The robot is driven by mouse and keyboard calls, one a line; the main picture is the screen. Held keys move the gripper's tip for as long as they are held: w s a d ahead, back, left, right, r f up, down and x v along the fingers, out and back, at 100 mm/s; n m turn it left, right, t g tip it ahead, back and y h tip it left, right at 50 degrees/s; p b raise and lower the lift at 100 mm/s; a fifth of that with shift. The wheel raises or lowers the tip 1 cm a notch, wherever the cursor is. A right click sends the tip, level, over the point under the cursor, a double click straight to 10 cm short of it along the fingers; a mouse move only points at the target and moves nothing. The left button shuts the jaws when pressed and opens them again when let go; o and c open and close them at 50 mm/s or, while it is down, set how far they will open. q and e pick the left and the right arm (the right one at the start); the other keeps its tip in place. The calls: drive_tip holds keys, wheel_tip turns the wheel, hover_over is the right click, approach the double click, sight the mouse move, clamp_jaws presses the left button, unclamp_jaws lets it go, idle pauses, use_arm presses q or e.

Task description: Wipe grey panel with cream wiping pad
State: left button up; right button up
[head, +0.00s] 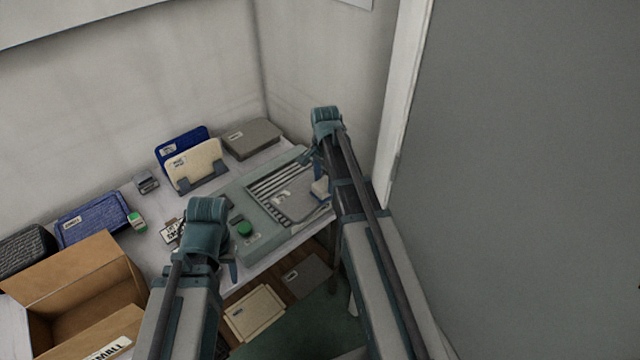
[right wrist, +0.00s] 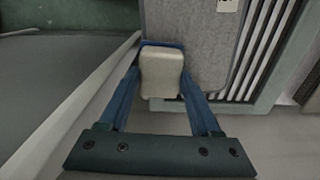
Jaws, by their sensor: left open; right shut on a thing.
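The grey panel (head: 300,203) lies on the slatted fixture (head: 262,248) on the table. It also shows at the top of the right wrist view (right wrist: 190,50), with part of a white label. My right gripper (right wrist: 162,85) is shut on the cream wiping pad (right wrist: 161,70), which has a blue edge. The pad is at the near edge of the panel; I cannot tell whether it touches. In the head view the pad (head: 320,187) shows beside my right arm, which hides part of the fixture. My left gripper (head: 229,268) is open and empty at the table's front edge.
A green button (head: 244,229) is on the fixture. Behind stand a cream panel (head: 195,163), a blue panel (head: 182,143) and a grey box (head: 252,138). An open cardboard box (head: 75,285) is at left. A large grey surface (head: 530,170) stands at right.

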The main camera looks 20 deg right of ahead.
drive_tip(key=shift+w+d, duration=0.15)
drive_tip(key=shift+d, duration=0.25)
drive_tip(key=shift+w+d, duration=0.4)
drive_tip(key=shift+d, duration=0.35)
drive_tip(key=shift+w+d, duration=0.35)
drive_tip(key=shift+d, duration=0.35)
drive_tip(key=shift+w+a, duration=0.35)
drive_tip(key=shift+w, duration=0.35)
drive_tip(key=shift+w+a, duration=0.35)
drive_tip(key=shift+w, duration=0.3)
drive_tip(key=shift+w+a, duration=0.35)
drive_tip(key=shift+w, duration=0.35)
drive_tip(key=shift+s+a, duration=0.35)
drive_tip(key=shift+a, duration=0.4)
drive_tip(key=shift+s+a, duration=0.35)
drive_tip(key=shift+a, duration=0.4)
